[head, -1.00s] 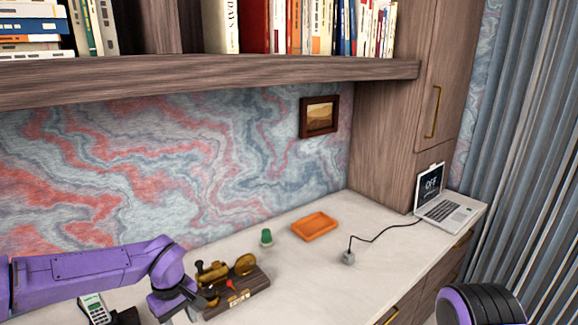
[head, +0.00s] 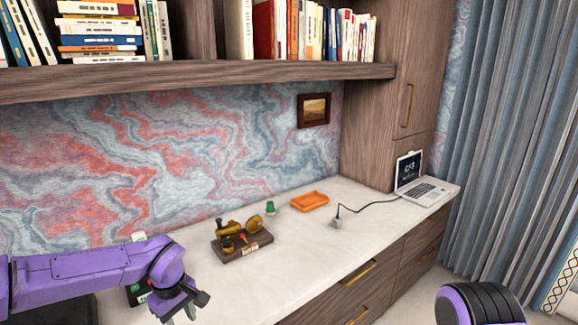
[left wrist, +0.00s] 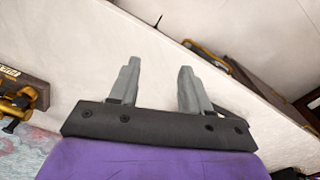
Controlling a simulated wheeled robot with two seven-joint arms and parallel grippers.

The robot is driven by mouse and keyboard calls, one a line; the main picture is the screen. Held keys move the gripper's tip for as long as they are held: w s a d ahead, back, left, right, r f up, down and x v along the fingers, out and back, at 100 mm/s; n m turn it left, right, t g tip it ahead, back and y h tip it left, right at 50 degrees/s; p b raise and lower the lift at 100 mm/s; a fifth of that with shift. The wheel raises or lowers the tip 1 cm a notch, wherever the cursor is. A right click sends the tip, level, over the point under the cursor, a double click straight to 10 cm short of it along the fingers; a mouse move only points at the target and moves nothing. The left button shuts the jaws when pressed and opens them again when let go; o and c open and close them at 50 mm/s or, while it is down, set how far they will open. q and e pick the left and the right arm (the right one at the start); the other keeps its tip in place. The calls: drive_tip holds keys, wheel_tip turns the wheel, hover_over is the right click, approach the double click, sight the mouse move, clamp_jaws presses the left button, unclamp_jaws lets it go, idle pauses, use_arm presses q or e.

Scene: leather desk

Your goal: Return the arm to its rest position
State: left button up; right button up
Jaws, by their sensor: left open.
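My left arm comes in from the left in the head view, purple, with the left gripper (head: 182,312) low over the desk's front left part. In the left wrist view the left gripper (left wrist: 157,85) has its two grey fingers apart with nothing between them. The white desk top (head: 300,240) lies beyond it. A brass device on a wooden base (head: 240,246) stands behind and to the right of the gripper, apart from it. A purple and black part of my right arm (head: 480,303) shows at the lower right; its gripper is out of view.
An orange tray (head: 310,201), a small green-topped object (head: 270,208), a grey cube with a cable (head: 337,222) and a laptop (head: 420,188) stand on the desk. A card terminal (head: 138,293) is partly hidden behind my left arm. A bookshelf (head: 200,75) hangs above.

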use_arm(q)
drive_tip(key=s+a+f+n+t+y+b, duration=0.15)
drive_tip(key=s+f, duration=0.25)
drive_tip(key=f, duration=0.5)
drive_tip(key=s+d+f+n+t+y+b, duration=0.1)
drive_tip(key=s+f+t+y+b, duration=0.2)
drive_tip(key=f, duration=0.7)
drive_tip(key=s+a+f+m+b, duration=0.1)
drive_tip(key=s+f+m, duration=0.1)
drive_tip(key=s, duration=0.5)
drive_tip(key=s+a+f+m+g+b, duration=0.1)
drive_tip(key=s+a+f+m, duration=0.1)
drive_tip(key=s+f, duration=0.3)
drive_tip(key=s+a+f+m+h+b, duration=0.1)
drive_tip(key=s+f+m, duration=0.2)
drive_tip(key=s, duration=0.7)
drive_tip(key=shift+s+a+f, duration=0.2)
drive_tip(key=shift+s+f, duration=0.2)
drive_tip(key=shift+f, duration=0.2)
use_arm(e)
wheel_tip(320, 180, down, 8)
drive_tip(key=w, duration=0.1)
use_arm(q)
drive_tip(key=shift+g, duration=0.25)
use_arm(e)
drive_tip(key=shift+s, duration=0.1)
